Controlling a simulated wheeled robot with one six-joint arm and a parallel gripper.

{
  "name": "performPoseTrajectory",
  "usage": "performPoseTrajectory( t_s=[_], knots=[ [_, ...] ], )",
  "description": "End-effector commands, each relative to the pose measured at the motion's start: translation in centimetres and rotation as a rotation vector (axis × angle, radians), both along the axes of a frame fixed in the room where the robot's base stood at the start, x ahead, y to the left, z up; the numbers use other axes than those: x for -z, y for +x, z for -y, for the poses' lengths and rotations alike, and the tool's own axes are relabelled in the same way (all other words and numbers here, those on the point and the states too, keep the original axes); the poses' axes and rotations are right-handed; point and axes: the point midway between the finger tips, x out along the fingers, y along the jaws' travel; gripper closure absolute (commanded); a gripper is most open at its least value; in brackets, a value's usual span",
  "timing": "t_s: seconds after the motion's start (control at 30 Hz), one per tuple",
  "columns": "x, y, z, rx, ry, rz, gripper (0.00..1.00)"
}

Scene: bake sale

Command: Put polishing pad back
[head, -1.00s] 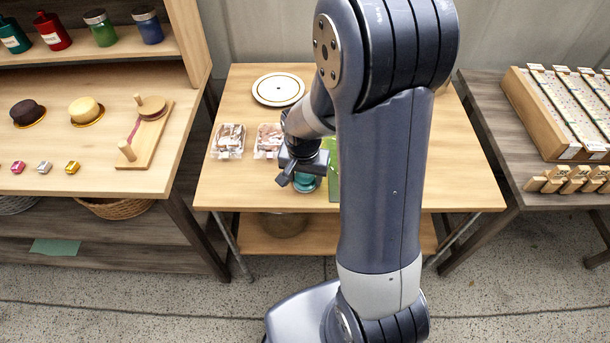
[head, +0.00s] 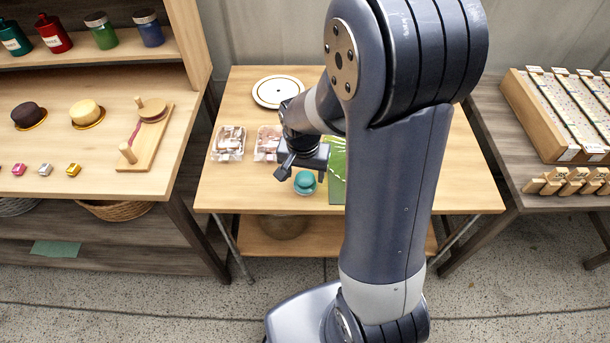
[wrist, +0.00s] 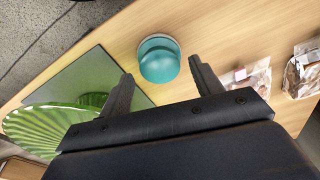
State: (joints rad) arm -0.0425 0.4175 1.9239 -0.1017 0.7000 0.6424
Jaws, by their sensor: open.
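The polishing pad appears to be the small round teal piece (head: 305,183) on the wooden table (head: 230,190), near its front edge. It also shows in the wrist view (wrist: 159,60), upright on the wood. My gripper (head: 302,174) is open and empty just behind and above the pad. In the wrist view the two fingers of my gripper (wrist: 160,73) are spread, with the pad beyond their tips and between their lines. I see no clear gap or contact between fingers and pad in the head view.
A green mat (head: 337,185) lies right of the pad, with a ribbed green leaf shape (wrist: 50,125) by it. Two clear packs (head: 229,143) (head: 268,142) and a white plate (head: 278,91) stand behind. My arm hides the table's right middle. The front left is clear.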

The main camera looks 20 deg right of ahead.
Motion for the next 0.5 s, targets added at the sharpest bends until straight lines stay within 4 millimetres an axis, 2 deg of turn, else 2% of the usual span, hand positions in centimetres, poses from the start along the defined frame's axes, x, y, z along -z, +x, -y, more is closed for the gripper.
performPoseTrajectory(
  t_s=[0.03,0.2,0.33,0.5],
  knots=[
    [-1.4,0.0,-0.1,0.000,0.000,0.007,0.39],
    [-5.0,-0.4,-0.3,0.000,0.000,0.006,0.39],
    [-7.1,-0.7,-0.4,0.000,0.000,0.004,0.39],
    [-8.5,-0.9,-0.5,0.000,0.000,0.001,0.39]
  ],
)
